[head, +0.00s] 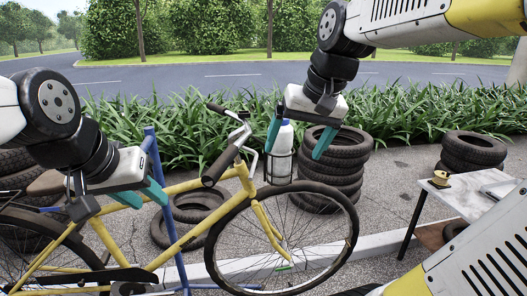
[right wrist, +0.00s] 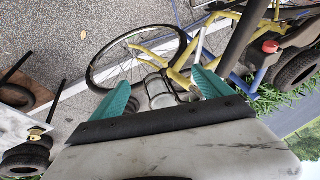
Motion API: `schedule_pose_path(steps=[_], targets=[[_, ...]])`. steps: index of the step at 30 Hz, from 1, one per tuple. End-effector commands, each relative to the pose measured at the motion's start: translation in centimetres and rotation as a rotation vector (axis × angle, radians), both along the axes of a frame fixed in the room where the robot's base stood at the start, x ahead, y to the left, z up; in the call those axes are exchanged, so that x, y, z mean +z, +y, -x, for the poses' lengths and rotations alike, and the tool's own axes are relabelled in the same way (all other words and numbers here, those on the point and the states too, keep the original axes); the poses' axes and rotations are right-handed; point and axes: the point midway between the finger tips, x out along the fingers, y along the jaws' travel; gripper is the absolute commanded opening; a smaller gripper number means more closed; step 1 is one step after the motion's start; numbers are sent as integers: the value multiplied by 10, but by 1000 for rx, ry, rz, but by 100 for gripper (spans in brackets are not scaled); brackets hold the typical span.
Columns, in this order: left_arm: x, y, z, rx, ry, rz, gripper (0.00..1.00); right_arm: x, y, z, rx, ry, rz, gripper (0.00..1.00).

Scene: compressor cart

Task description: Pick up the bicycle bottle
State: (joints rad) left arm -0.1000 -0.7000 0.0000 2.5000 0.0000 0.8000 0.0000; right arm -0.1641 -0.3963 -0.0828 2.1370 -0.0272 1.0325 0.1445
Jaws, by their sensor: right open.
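In the right wrist view the bottle (right wrist: 160,95) shows partly between the spread fingers (right wrist: 164,92); contact cannot be told. My left gripper (head: 152,205) is open and looks empty, by the bicycle frame and a blue post.
The yellow bicycle (head: 185,187) and blue post (head: 168,205) stand close around the grippers. Stacked tires (head: 330,165) stand behind the bottle. A light-topped table (head: 460,195) with small items is at the right. Pavement between the tires and table is clear.

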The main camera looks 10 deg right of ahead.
Motion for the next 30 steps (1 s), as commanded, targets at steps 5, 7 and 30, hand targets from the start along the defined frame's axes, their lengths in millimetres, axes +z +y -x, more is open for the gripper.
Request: schedule_pose_path(steps=[5,7,30], targets=[[0,0,0,0,0,0,36,13,-5,-34,-51,82,-1,89],[0,0,0,0,0,0,36,18,-7,-52,-77,122,4,89],[0,0,0,0,0,0,36,4,-8,-168,-328,399,131,89]])
